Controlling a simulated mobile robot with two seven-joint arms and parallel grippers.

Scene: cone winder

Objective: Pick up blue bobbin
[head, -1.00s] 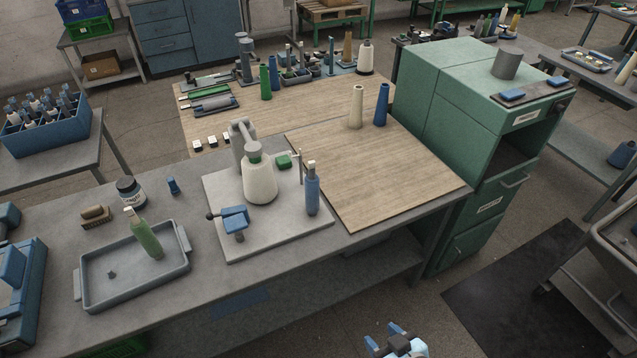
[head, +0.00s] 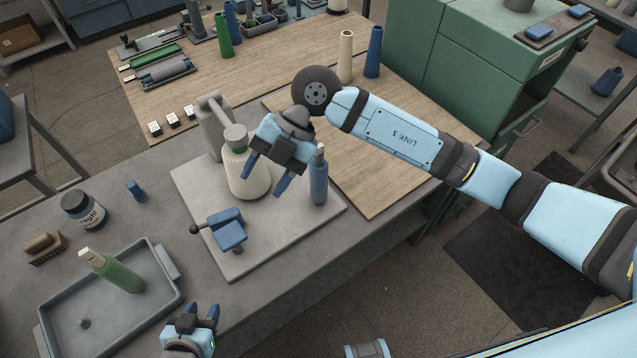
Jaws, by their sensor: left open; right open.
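A slim blue bobbin (head: 318,182) with a pale top stands upright at the right side of the grey winder plate (head: 270,250). A white cone (head: 243,176) stands to its left under the winder's arm. My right gripper (head: 262,186) is open, pointing down in front of the white cone and left of the blue bobbin. It looks empty and apart from the bobbin, and its wrist overlaps part of the cone in the view. My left gripper (head: 199,308) is open and empty at the table's front edge, right of the grey tray (head: 172,312).
A blue clamp (head: 228,231) sits on the plate's front. A green bobbin (head: 118,272) leans in the tray. A dark jar (head: 82,209) and small blue piece (head: 136,190) stand behind it. Cream (head: 345,57) and blue cones (head: 373,51) stand on the wooden board.

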